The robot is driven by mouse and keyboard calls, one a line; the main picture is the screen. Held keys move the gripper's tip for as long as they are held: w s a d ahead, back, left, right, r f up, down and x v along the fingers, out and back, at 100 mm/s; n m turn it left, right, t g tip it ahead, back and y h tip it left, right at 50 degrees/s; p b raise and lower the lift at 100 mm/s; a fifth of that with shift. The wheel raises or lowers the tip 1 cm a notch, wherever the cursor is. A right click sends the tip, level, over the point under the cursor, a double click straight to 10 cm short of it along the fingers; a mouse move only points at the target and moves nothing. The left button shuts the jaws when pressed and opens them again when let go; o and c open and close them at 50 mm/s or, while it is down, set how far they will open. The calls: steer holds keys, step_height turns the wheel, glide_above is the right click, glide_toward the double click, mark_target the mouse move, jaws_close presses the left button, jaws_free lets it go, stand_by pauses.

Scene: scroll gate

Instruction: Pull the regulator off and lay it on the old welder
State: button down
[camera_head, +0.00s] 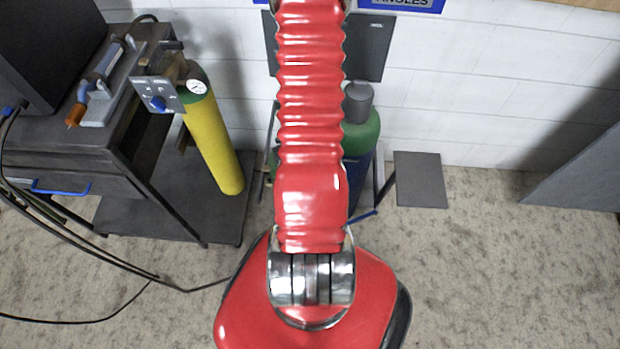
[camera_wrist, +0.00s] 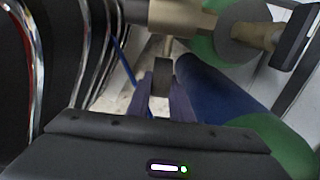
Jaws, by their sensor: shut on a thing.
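The brass regulator (camera_wrist: 182,17) spans the top of the wrist view, in front of the green shoulder of a blue gas cylinder (camera_wrist: 215,90). A short stem hangs from it to a dark round knob (camera_wrist: 162,72). My gripper (camera_wrist: 163,92) has its two fingers shut on either side of this knob. The regulator looks to be still at the cylinder's valve; the joint is not clear. In the head view my red arm covers the gripper and the regulator. No thing is clearly recognisable as the old welder; a dark box (camera_head: 45,50) stands at the upper left.
A dark cart (camera_head: 130,145) stands at the left, with a torch-like tool (camera_head: 100,75) on top. A yellow cylinder (camera_head: 212,140) leans by it. The green-topped cylinder (camera_head: 362,135) is behind my arm. Cables cross the floor at left; floor at right is mostly clear.

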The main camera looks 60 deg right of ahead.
steer(key=shift+s+a, duration=0.25)
steer(key=shift+a, duration=0.4)
steer(key=shift+w, duration=0.1)
stand_by(0.3)
steer(key=w+n, duration=0.2)
steer(key=w, duration=0.1)
steer(key=w+a+r+n, duration=0.1)
steer(key=w+n, duration=0.4)
steer(key=w, duration=0.2)
steer(key=shift+w+a+r+n, duration=0.1)
steer(key=shift+a+r+n, duration=0.2)
steer(key=shift+a+r, duration=0.1)
steer(key=w+a+r+n, duration=0.3)
steer(key=w+a+n, duration=0.4)
steer(key=w, duration=0.4)
steer(key=w+a+r+n, duration=0.3)
steer(key=w+a+n, duration=0.4)
steer(key=a, duration=0.3)
steer(key=w+a+r+n, duration=0.3)
steer(key=w+a+n, duration=0.3)
steer(key=a+n, duration=0.3)
steer(key=shift+w+a+r+n, duration=0.4)
steer(key=shift+a, duration=0.45)
steer(key=shift+s, duration=0.1)
